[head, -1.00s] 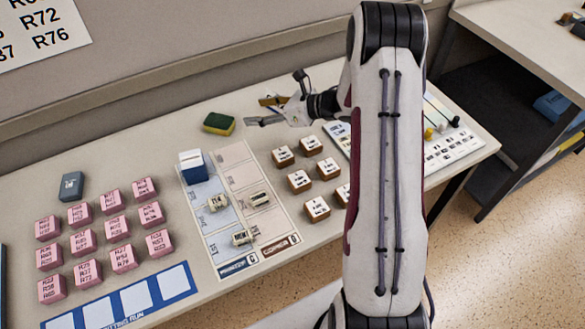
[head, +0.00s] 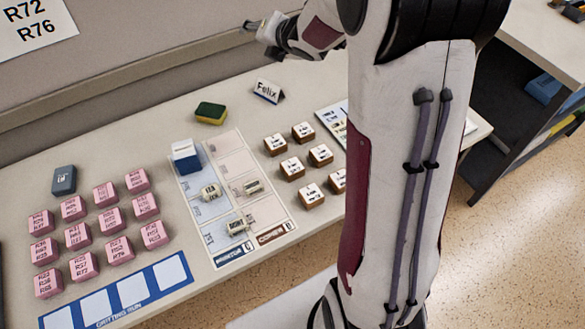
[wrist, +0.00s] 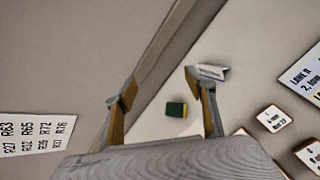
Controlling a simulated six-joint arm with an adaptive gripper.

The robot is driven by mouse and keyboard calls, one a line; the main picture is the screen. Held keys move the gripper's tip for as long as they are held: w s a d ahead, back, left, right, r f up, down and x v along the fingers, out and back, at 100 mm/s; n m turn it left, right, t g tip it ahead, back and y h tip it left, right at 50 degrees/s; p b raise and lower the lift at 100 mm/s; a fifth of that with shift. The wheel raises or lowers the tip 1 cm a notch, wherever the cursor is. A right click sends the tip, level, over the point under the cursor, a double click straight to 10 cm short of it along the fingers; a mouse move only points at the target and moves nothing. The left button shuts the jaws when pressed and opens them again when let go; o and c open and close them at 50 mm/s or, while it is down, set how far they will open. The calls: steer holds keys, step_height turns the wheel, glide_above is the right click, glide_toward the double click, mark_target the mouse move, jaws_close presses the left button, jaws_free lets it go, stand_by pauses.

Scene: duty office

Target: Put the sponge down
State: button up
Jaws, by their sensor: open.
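The yellow and green sponge (head: 211,112) lies flat at the back of the desk, near the wall panel, with its green side up. It also shows in the wrist view (wrist: 176,109), on the desk below and between my fingers. My gripper (head: 262,32) is raised high above the back of the desk, well apart from the sponge. In the wrist view my gripper (wrist: 158,90) has its two fingers wide apart, with nothing held between them.
A "Felix" name card (head: 268,91) stands right of the sponge. A blue and white box (head: 186,157) stands on the printed mat (head: 232,150). Brown-sided blocks (head: 292,168) and pink blocks (head: 78,236) stand in groups. A dark grey box (head: 64,180) is at left.

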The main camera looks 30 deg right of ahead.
steer(key=s+a+r+m+g+h, duration=0.1)
steer(key=s+r+m+h, duration=0.1)
steer(key=s+r+m, duration=0.35)
steer(key=s+a+r+m+g+h, duration=0.1)
steer(key=s+r+m, duration=0.1)
steer(key=s+m, duration=0.65)
steer(key=s+a+f+m+g+y, duration=0.1)
steer(key=s+a+m, duration=0.3)
steer(key=s, duration=0.4)
steer(key=s+a+f+m+g+y, duration=0.1)
steer(key=s+a+m, duration=0.3)
steer(key=s, duration=0.4)
steer(key=s+a+f+m+g+y, duration=0.1)
steer(key=s+a+f+m+g, duration=0.1)
steer(key=s+m, duration=0.3)
steer(key=s+a, duration=0.1)
steer(key=s, duration=0.3)
steer(key=shift+a+f, duration=0.25)
steer(key=shift+a, duration=0.15)
